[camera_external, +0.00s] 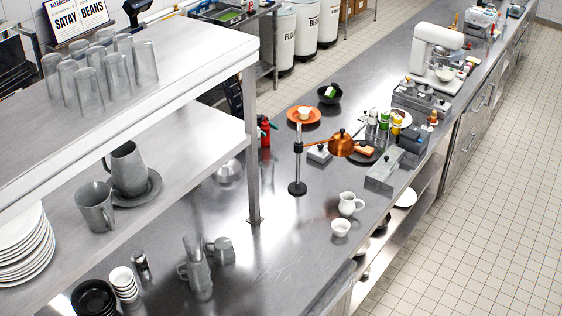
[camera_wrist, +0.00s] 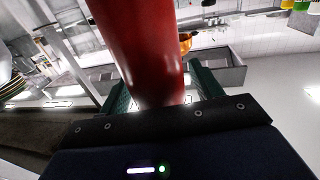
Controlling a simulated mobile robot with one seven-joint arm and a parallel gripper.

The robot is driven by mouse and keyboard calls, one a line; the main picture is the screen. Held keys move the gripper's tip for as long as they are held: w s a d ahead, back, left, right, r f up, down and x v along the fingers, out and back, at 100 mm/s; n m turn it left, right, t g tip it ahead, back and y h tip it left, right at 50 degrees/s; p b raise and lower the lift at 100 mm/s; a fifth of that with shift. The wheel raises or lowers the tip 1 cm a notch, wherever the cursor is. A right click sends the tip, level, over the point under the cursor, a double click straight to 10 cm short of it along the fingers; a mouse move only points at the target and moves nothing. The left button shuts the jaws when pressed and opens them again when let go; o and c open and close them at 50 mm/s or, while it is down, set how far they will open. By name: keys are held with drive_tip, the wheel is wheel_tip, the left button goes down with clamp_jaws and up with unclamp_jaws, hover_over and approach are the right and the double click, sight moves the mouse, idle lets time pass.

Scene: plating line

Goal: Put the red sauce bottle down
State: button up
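The red sauce bottle (camera_wrist: 140,45) fills the upper middle of the wrist view, between the two green fingers of my gripper (camera_wrist: 160,88). The fingers are closed in on its two sides. In the external view the bottle (camera_external: 265,134) looks small, red and upright, just right of the shelf post, at the far side of the steel counter (camera_external: 262,275). My gripper is mostly hidden there behind the post and shelf; only dark bits show beside the bottle. I cannot tell whether its base touches the counter.
A copper heat lamp (camera_external: 341,143) on a black stand is right of the bottle. An orange plate (camera_external: 304,115) with a cup and a black bowl (camera_external: 330,93) sit behind it. A white jug (camera_external: 350,204) is nearer. The shelf post (camera_external: 252,150) stands close by.

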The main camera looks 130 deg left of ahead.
drive_tip(key=shift+r, duration=0.15)
drive_tip(key=shift+s, duration=0.25)
drive_tip(key=s+a, duration=0.2)
drive_tip(key=s, duration=0.9)
drive_tip(key=shift+s, duration=0.2)
